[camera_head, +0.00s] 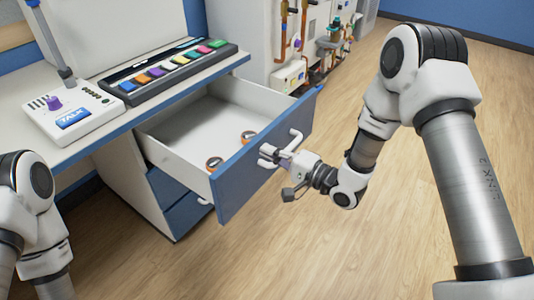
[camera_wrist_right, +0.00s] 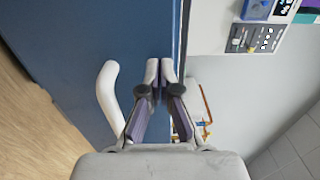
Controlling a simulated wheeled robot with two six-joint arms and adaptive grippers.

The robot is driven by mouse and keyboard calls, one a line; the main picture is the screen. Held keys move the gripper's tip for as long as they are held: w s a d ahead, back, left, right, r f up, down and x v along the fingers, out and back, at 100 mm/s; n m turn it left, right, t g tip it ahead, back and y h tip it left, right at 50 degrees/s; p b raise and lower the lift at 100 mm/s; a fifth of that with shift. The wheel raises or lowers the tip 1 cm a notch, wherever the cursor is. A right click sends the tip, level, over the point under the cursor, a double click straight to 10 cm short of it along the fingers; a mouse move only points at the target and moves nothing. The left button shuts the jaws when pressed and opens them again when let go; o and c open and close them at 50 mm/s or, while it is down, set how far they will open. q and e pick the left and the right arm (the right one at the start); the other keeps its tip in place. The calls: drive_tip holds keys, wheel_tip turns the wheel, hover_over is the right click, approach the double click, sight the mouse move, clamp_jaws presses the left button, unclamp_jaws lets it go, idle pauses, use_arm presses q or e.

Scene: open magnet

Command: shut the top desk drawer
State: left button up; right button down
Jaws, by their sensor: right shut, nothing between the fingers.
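The top desk drawer (camera_head: 232,180) is pulled far out of the white desk (camera_head: 120,135), with its blue front toward me. Its white handle (camera_head: 290,141) is on the front, and in the right wrist view the handle (camera_wrist_right: 110,92) lies just left of the fingers. My right gripper (camera_head: 268,152) is shut and empty, its fingertips at the blue front beside the handle. The right wrist view shows the fingertips (camera_wrist_right: 160,70) together near the front's edge; I cannot tell whether they touch it. My left arm shows at the left edge, but its gripper is out of view.
A keypad with coloured keys (camera_head: 168,72) and a white intercom (camera_head: 72,114) stand on the desk. Piping equipment (camera_head: 300,50) stands behind. The wooden floor in front is clear.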

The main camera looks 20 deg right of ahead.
use_arm(q)
drive_tip(key=shift+f, duration=0.1)
use_arm(e)
drive_tip(key=shift+w+a, duration=0.3)
drive_tip(key=shift+w, duration=0.1)
